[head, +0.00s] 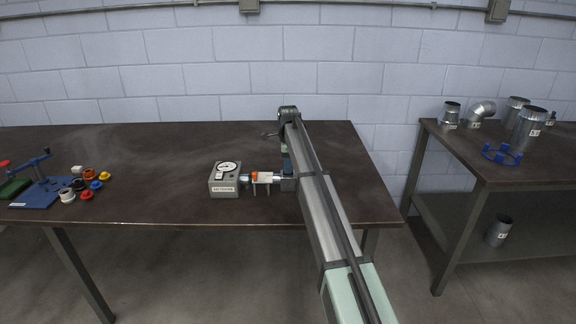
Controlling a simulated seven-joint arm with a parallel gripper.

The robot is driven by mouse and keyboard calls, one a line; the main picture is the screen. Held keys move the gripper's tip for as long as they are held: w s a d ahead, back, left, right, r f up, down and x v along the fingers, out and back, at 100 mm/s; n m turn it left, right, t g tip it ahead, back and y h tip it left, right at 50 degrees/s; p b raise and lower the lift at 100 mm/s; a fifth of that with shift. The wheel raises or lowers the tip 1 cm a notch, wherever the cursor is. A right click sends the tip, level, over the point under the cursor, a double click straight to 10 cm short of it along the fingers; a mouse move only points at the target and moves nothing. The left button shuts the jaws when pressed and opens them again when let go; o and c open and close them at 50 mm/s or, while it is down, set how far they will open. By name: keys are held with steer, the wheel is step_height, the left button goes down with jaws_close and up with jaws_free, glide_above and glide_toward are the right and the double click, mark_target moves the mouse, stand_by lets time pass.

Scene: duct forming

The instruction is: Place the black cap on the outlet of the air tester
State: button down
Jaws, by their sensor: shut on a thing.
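The air tester (224,180) is a grey box with a round white dial, standing near the front of the long dark table. My gripper (288,184) is at the right end of this line, low over the table. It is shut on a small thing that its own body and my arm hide. The outlet's end is hidden there too, so I cannot tell whether they touch. A small dark cap (78,184) shows among the loose caps at the left.
Several coloured caps, such as a yellow one (104,176), lie beside a blue fixture (45,185) at the table's left. The table (160,160) is clear between them and the tester.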

steer(key=c, duration=1)
jaws_free()
steer(key=shift+f, duration=0.1)
step_height(320, 180, up, 12)
steer(key=shift+r, duration=0.2)
